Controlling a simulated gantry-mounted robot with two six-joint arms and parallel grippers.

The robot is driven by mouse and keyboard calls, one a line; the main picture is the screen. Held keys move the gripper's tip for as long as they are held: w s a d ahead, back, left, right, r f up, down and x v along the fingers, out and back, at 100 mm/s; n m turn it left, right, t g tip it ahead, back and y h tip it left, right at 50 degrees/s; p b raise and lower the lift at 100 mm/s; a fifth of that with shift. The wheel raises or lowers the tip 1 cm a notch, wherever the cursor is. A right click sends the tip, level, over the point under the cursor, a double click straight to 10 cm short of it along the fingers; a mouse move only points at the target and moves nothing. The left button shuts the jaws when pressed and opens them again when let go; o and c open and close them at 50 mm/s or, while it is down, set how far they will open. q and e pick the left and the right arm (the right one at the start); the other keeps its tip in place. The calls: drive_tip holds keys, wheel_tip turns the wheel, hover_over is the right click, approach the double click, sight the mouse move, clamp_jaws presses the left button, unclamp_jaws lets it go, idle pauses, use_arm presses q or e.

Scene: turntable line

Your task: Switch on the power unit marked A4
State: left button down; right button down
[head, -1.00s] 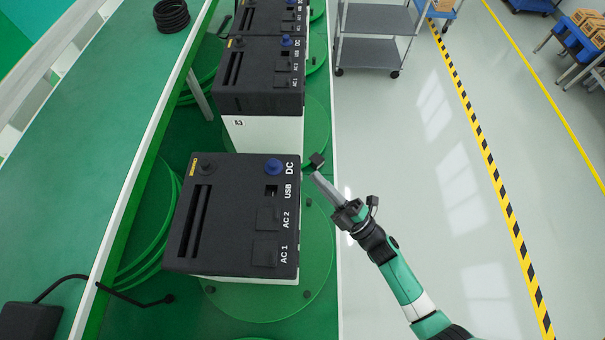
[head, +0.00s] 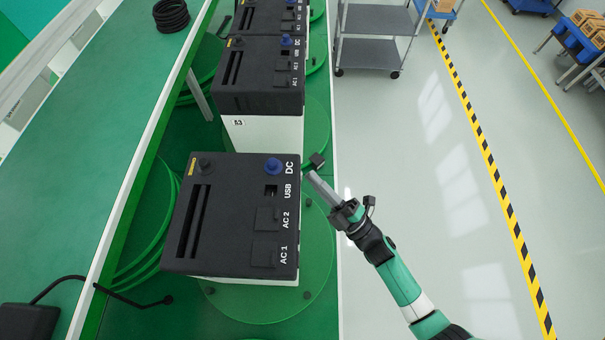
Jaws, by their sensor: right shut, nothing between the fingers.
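The nearest power unit (head: 235,225) is a black-topped white box on a round green turntable plate (head: 318,262). My right gripper (head: 313,172) is shut and empty, just right of this unit's far right corner. A small dark block (head: 317,159) shows by its tip; I cannot tell whether it touches the unit. My left gripper is out of view.
A second unit (head: 264,135), with a tag that seems to read A3, stands behind, with another (head: 265,14) beyond. A green bench (head: 80,165) runs along the left, with a black adapter (head: 28,320) and coiled cable (head: 171,15). A grey cart (head: 375,55) stands at the back. Clear floor lies right.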

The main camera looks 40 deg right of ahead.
drive_tip(key=shift+w+a, duration=0.15)
drive_tip(key=shift+a, duration=0.1)
drive_tip(key=shift+d, duration=0.1)
idle(0.5)
drive_tip(key=shift+s+d, duration=0.5)
drive_tip(key=shift+s+d+p, duration=0.45)
drive_tip(key=shift+s+d, duration=0.35)
drive_tip(key=shift+d, duration=0.15)
drive_tip(key=shift+s+d+p, duration=0.45)
drive_tip(key=shift+s+d, duration=0.3)
drive_tip(key=shift+d, duration=0.2)
